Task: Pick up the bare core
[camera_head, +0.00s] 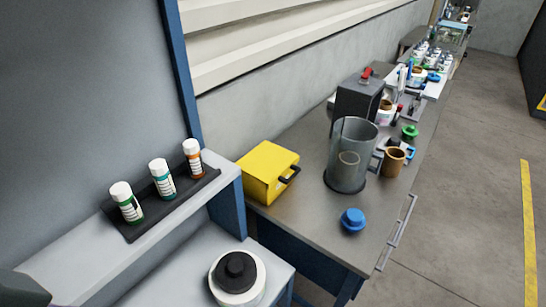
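A short brown open-topped cylinder (394,163) stands on the workbench right of a grey see-through cylinder. It may be the bare core, but at this size I cannot tell it from a cup. A second small brown piece (386,105) shows farther back beside a dark box, partly hidden. A white round body with a black knob on top (238,278) stands on the lower grey surface at the bottom. Neither of my grippers is in view. A dark shape at the bottom left corner may be part of my arm.
The workbench (305,215) carries a yellow box (268,172), the see-through cylinder (349,150), a blue knobbed piece (353,220) and a dark box (357,103). Three capped bottles (161,178) stand in a black tray on the left shelf. Open floor lies to the right.

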